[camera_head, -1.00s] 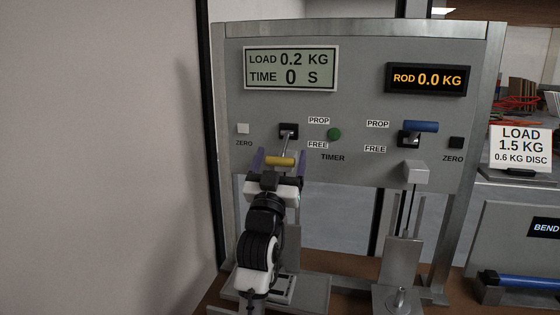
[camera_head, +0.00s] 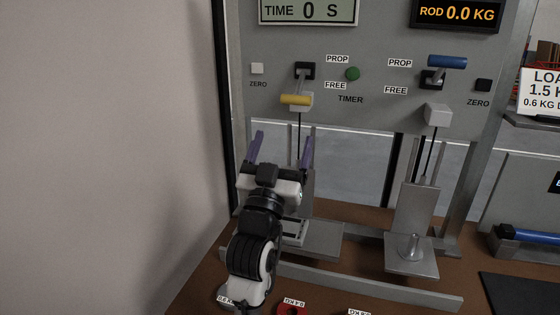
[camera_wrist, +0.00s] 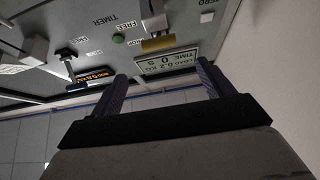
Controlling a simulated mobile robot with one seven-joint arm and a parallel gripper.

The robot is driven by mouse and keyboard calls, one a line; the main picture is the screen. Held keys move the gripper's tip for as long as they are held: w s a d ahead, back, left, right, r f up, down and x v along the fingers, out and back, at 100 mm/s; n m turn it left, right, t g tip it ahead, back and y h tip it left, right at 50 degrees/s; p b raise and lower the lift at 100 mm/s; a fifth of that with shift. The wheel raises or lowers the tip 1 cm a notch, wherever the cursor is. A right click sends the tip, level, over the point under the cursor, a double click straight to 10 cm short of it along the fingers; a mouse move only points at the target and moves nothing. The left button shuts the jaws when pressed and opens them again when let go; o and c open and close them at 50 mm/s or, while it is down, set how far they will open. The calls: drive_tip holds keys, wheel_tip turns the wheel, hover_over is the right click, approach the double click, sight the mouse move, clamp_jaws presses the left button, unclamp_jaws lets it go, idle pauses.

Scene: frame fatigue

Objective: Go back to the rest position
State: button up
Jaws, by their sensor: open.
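My gripper (camera_head: 280,150) is open and empty, its two purple fingers spread and pointing up in the head view. It also shows in the wrist view (camera_wrist: 164,88), with nothing between its fingers. The yellow-handled lever (camera_head: 296,99) is on the grey panel (camera_head: 385,108), above the gripper and apart from it in the head view. Its handle hangs low, near the FREE label. The blue-handled lever (camera_head: 447,62) is at the right, with its handle up near the PROP label.
A steel frame on a brown bench holds the panel. A metal plate with a peg (camera_head: 412,246) stands at the right of my arm. A red disc (camera_head: 292,309) lies at the front edge of view. A plain wall (camera_head: 110,150) is close at the left.

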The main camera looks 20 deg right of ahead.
drive_tip(key=shift+s+a+f, duration=0.3)
drive_tip(key=shift+s+f, duration=0.1)
drive_tip(key=shift+s, duration=0.15)
